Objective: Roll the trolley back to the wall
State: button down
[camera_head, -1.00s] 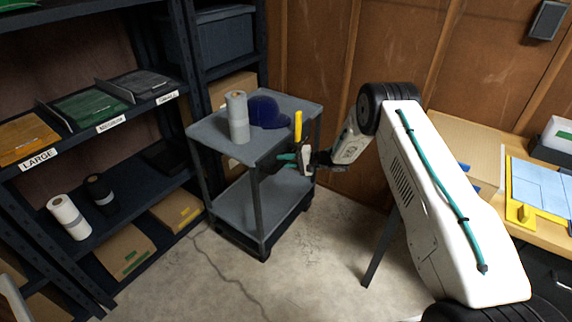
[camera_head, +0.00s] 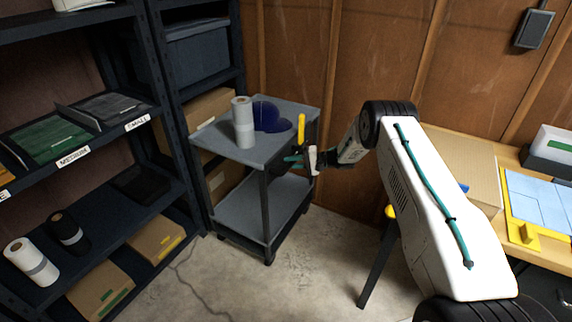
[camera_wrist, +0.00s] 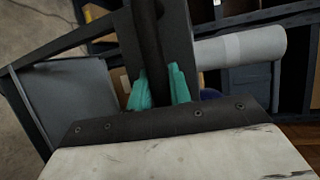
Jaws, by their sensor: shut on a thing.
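The trolley (camera_head: 215,141) is a grey two-shelf cart with dark posts and small wheels. It stands on the concrete floor between the dark shelving and the wooden wall (camera_head: 285,60), and its contact with the wall cannot be judged. My gripper (camera_head: 296,160) is at the trolley's near right side, just below the top shelf. In the wrist view its teal fingertips (camera_wrist: 158,88) are closed around a dark bar of the trolley. A yellow upright piece (camera_head: 301,129) shows just above the gripper.
A pale roll (camera_head: 242,122) and a dark blue cap-like object (camera_head: 272,117) sit on the trolley's top. Dark shelving (camera_head: 172,120) with labelled bays is close on the left. A wooden workbench (camera_head: 478,160) stands at right. Floor in front is clear.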

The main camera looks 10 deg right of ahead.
jog(key=shift+w+d, duration=0.35)
jog(key=shift+d, duration=0.05)
jog(key=shift+w+d, duration=0.1)
jog(key=c, duration=1.3)
grip_release()
jog(key=shift+d, duration=0.2)
jog(key=shift+a, duration=0.2)
jog(key=v, duration=0.7)
jog(key=shift+d, duration=0.4)
